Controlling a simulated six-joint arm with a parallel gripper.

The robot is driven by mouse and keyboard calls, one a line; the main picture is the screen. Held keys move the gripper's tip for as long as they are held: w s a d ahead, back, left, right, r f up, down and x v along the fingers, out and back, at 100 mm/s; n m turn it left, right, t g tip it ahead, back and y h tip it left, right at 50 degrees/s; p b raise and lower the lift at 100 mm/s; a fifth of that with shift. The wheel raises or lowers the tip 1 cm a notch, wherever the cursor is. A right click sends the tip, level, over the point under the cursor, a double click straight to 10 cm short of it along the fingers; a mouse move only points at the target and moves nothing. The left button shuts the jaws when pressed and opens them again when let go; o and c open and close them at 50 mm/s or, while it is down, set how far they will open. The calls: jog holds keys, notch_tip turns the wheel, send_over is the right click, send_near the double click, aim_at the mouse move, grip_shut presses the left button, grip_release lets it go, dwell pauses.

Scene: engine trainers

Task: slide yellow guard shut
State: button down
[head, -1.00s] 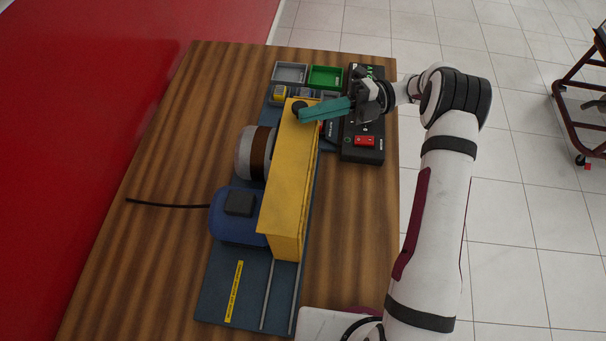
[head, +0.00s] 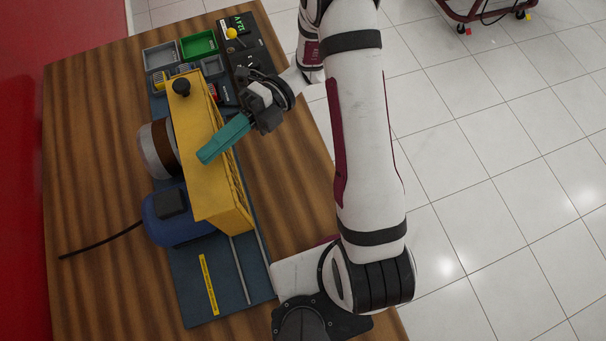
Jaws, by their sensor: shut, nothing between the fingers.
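The yellow guard (head: 205,165) is a long box-shaped cover on the blue base plate. It stands beside the blue motor (head: 178,222) and the grey and brown drum (head: 158,148). Its black knob (head: 181,86) is on top at the far end. Two thin rails (head: 240,270) run out from under its near end, bare along the plate. My gripper (head: 206,157), with teal fingers, is shut and empty. Its fingertips overlap the guard's top about midway along, nearer than the knob and apart from it. I cannot tell whether they touch the guard.
Grey (head: 160,56) and green (head: 198,45) trays sit at the far end. A black control box (head: 243,45) with a display and yellow button stands right of them, partly hidden by my gripper. A black cable (head: 100,241) lies left. The near plate has a yellow label (head: 208,284).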

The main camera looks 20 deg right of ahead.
jog(key=s+d, duration=0.1)
jog(key=s, duration=0.4)
jog(key=r+v, duration=0.1)
jog(key=v, duration=0.9)
jog(key=s+r+n+t+h, duration=0.1)
jog(key=s+n+t+h, duration=0.3)
jog(key=n, duration=0.9)
jog(key=s+d+n+t+h, duration=0.1)
jog(key=s+n+t+h, duration=0.3)
jog(key=s+n+h, duration=0.4)
jog(key=n+h, duration=0.2)
jog(key=n, duration=0.3)
jog(key=shift+r+n+t+h, duration=0.3)
jog(key=shift+r+n, duration=0.1)
